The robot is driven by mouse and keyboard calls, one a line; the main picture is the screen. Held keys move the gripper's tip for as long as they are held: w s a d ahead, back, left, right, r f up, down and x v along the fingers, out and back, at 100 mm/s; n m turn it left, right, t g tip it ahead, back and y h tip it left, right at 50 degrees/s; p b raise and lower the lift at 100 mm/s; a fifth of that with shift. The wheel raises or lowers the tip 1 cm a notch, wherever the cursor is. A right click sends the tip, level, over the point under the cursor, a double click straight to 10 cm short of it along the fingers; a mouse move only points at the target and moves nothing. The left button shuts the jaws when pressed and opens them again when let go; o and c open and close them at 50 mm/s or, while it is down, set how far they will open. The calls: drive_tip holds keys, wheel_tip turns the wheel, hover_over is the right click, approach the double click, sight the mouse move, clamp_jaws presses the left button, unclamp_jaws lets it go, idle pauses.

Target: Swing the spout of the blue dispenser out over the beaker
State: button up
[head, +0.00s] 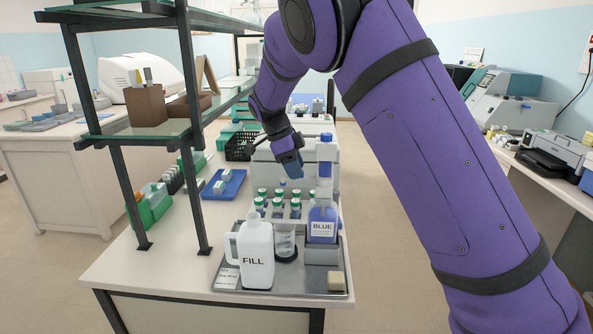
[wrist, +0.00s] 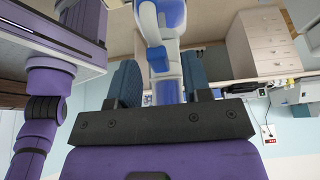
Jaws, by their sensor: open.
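The blue dispenser (head: 325,170) has a white and blue pump head on a bottle labelled BLUE (head: 322,225), standing in a grey holder on the tray. In the wrist view the pump (wrist: 170,55) shows beyond and between my fingers. A white arm with a blue end (wrist: 158,60), which looks like the spout, lies at its left there. The clear beaker (head: 285,243) stands left of the bottle, partly hidden by the jug. My gripper (head: 291,168) is open and empty, left of the pump head and above the green-capped bottles. I cannot tell whether it touches the spout.
A white jug labelled FILL (head: 254,255) stands at the tray's front left. The metal tray (head: 300,284) also carries a small beige block (head: 336,281). Several green-capped bottles (head: 279,206) stand behind the beaker. A shelf post (head: 190,125) rises at the left.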

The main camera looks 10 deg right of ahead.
drive_tip(key=v, duration=0.9)
drive_tip(key=shift+r, duration=0.35)
drive_tip(key=s+d+r+n+t+y, duration=0.1)
drive_tip(key=s+d+r+n+y, duration=0.1)
drive_tip(key=s+d+r+n, duration=0.25)
drive_tip(key=s+d+r+n+t+y, duration=0.1)
drive_tip(key=s+d+n, duration=0.2)
drive_tip(key=s+d, duration=0.35)
drive_tip(key=s+d+r+n+t+y, duration=0.1)
drive_tip(key=s+d+r+n+y, duration=0.15)
drive_tip(key=s, duration=0.55)
drive_tip(key=s+d+f+n+t, duration=0.1)
drive_tip(key=s+n, duration=0.5)
drive_tip(key=s, duration=0.4)
drive_tip(key=s+d+f+n+t+h, duration=0.1)
drive_tip(key=s+n, duration=0.4)
drive_tip(key=s, duration=0.6)
drive_tip(key=shift+s+f+n+t, duration=0.25)
drive_tip(key=shift+f+n+t, duration=0.15)
drive_tip(key=shift+f+t, duration=0.4)
